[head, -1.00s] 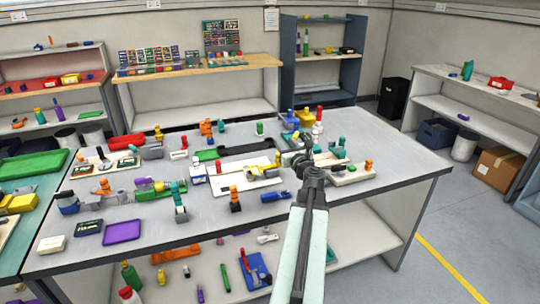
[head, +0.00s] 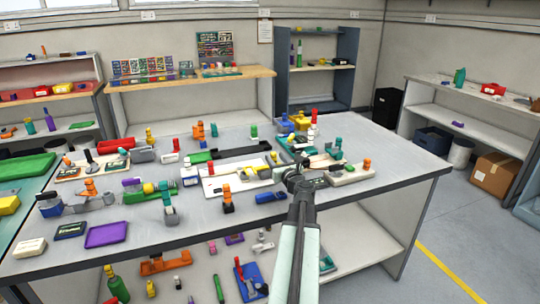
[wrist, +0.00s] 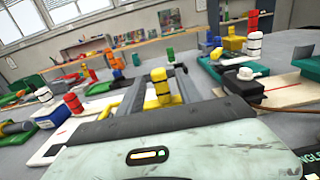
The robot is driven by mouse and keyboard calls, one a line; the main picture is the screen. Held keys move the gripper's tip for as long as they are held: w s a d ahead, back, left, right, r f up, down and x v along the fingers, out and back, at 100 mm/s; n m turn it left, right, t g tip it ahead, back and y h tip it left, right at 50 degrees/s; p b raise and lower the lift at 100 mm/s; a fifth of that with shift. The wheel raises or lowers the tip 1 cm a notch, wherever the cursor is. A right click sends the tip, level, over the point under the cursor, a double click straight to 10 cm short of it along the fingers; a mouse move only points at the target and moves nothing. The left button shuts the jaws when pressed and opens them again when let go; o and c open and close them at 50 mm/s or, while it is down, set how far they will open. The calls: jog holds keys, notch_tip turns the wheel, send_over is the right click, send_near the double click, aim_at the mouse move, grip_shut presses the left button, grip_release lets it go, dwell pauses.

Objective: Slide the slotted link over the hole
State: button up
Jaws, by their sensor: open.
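A white board (head: 212,187) lies on the grey worktable, with a yellow piece and its upright yellow knob (head: 274,157) on it. I take the yellow piece for the slotted link, but cannot make out its slot or the hole. My gripper (head: 292,172) is over the table at the board's right end, partly hiding what lies behind it. In the wrist view my gripper (wrist: 160,78) is open, with two grey fingers apart. The yellow knob (wrist: 159,88) shows between the fingers, and I cannot tell whether they touch it.
An orange knob on a black block (head: 228,200) stands in front of the board. A beige board with an orange knob (head: 350,175) is to the right. A purple tray (head: 106,235) lies at the front left. The table's right end (head: 410,160) is clear.

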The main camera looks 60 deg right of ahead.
jog(key=x, duration=0.5)
jog(key=shift+w+d, duration=0.2)
jog(key=shift+w, duration=0.15)
grip_shut()
dwell(0.9)
